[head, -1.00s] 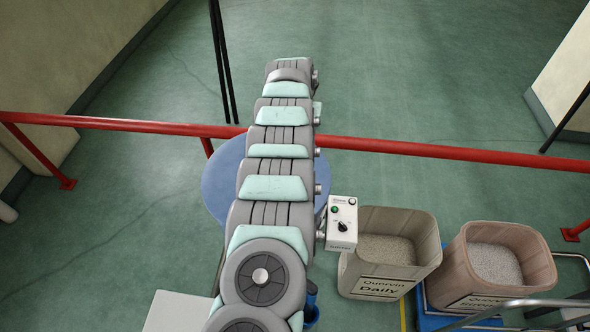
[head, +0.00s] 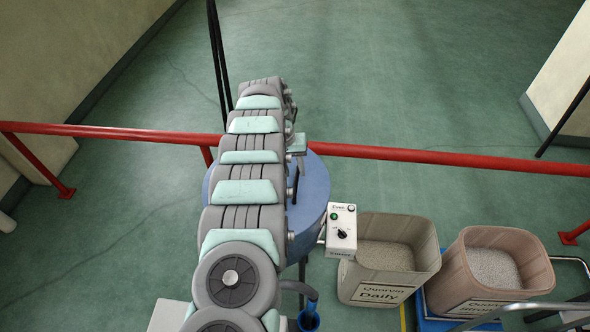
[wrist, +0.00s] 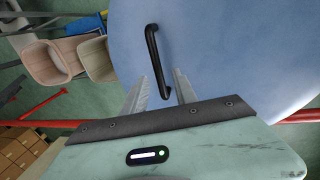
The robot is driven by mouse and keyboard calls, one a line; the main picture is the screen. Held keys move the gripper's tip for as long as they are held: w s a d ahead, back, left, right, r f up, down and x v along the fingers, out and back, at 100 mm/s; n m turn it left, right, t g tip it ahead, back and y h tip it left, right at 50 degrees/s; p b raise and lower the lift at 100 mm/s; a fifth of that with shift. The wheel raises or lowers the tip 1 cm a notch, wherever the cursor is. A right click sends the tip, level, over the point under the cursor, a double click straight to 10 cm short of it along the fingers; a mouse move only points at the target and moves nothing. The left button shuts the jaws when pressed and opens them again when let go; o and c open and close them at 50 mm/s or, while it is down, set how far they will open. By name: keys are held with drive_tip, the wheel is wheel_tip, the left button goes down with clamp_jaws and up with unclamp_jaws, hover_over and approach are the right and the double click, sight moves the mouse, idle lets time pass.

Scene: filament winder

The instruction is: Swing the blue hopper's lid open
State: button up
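The blue hopper's round lid (head: 314,188) lies flat and shut, partly covered by my arm in the head view. In the wrist view the lid (wrist: 225,50) fills the upper middle and right. A black bar handle (wrist: 152,45) is fixed on it. My gripper (wrist: 161,76) is open and empty, its two fingers pointing toward the lid. The handle's lower end shows between the fingers; I cannot tell how far beyond the tips it is.
A white control box (head: 341,229) with a green button and black knob stands right of the lid. Two bins of pellets, one tan (head: 424,247) and one pinkish (head: 535,262), stand farther right. A red rail (head: 430,156) crosses behind the hopper.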

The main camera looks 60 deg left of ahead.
drive_tip(key=shift+w+d+f, duration=0.1)
drive_tip(key=shift+w+f, duration=0.1)
drive_tip(key=shift+f, duration=0.55)
drive_tip(key=shift+c, duration=0.2)
clamp_jaws()
idle(0.8)
